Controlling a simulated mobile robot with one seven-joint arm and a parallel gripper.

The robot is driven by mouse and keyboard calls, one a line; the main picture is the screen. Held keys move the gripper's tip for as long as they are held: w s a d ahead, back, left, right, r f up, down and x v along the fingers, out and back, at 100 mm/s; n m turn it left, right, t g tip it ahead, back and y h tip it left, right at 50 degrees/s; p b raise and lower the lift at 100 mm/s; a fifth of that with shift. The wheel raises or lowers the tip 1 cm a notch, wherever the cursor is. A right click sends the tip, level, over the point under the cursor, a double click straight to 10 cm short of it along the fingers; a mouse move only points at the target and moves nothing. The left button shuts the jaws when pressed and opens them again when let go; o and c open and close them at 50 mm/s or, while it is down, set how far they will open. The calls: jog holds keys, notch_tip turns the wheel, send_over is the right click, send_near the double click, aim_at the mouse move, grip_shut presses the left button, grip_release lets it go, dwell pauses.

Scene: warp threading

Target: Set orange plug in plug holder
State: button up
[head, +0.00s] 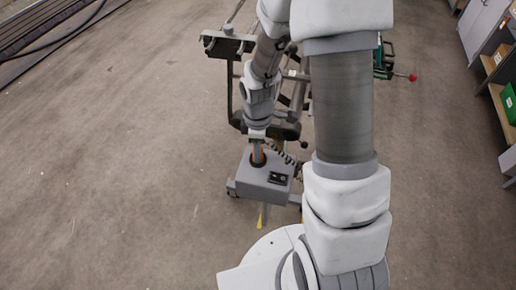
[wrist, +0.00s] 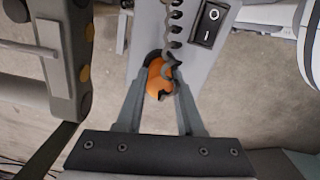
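The orange plug (wrist: 158,78) is between my gripper's two grey fingers in the wrist view, with a coiled dark cord running across it. My gripper (wrist: 162,88) is closed in on the plug, with a finger against each side. In the head view my gripper (head: 257,151) points down at the top of the grey box, and bits of orange show around its fingertips. The plug is at a round black holder (head: 257,165) on the box top. My fingers hide part of the holder, so I cannot tell how deep the plug sits.
The grey box (head: 268,183) carries a black switch panel (head: 278,178), also seen as a switch in the wrist view (wrist: 209,24). A metal machine frame (head: 228,44) stands behind it. Shelves (head: 498,75) are at the far right. Open floor lies left.

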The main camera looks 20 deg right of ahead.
jog(key=o, duration=0.5)
jog(key=shift+c, duration=0.2)
jog(key=shift+r, duration=0.15)
notch_tip(320, 180, up, 16)
jog(key=p, duration=0.3)
jog(key=s+r+m+t+p, duration=0.1)
jog(key=s+r+m+t, duration=0.4)
jog(key=s+r+m, duration=0.8)
notch_tip(320, 180, up, 4)
jog(key=shift+s+f+m+t+p, duration=0.15)
jog(key=shift+s+m+t+p, duration=0.2)
jog(key=shift+s, duration=0.15)
